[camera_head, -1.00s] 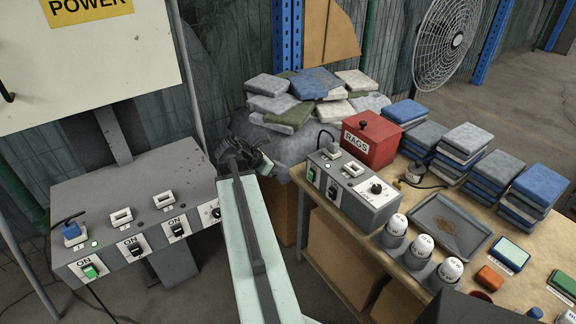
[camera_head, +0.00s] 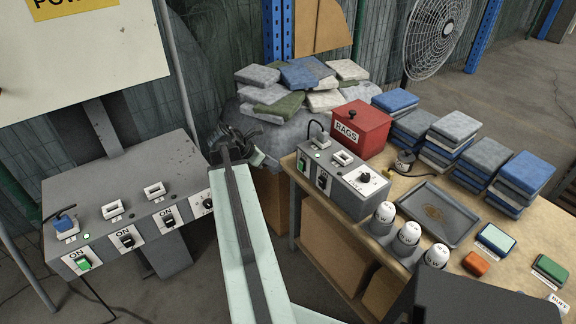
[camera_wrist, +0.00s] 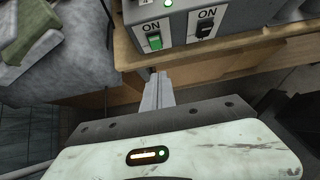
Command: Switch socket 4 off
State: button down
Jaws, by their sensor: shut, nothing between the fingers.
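The grey socket box on the bench (camera_head: 345,192) has two white sockets on top, a dial, and two front switches marked ON. Its left switch is green (camera_wrist: 154,41), and its right switch is black (camera_wrist: 205,27). A green lamp glows near the left socket.
A second grey box (camera_head: 130,195) at left has several sockets, a blue plug and one green switch (camera_head: 83,264). The bench (camera_head: 505,262) holds a red rag box (camera_head: 361,132), white-topped containers (camera_head: 409,233), a tray (camera_head: 428,213) and cloth stacks. Cloths are piled behind the gripper.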

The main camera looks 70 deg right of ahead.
jog(key=b, duration=0.7)
send_near(301, 169)
notch_tip(301, 169, down, 4)
jog(key=s+d, duration=0.2)
jog(key=d, duration=0.1)
jog(key=shift+d, duration=0.2)
jog(key=shift+s+f, duration=0.1)
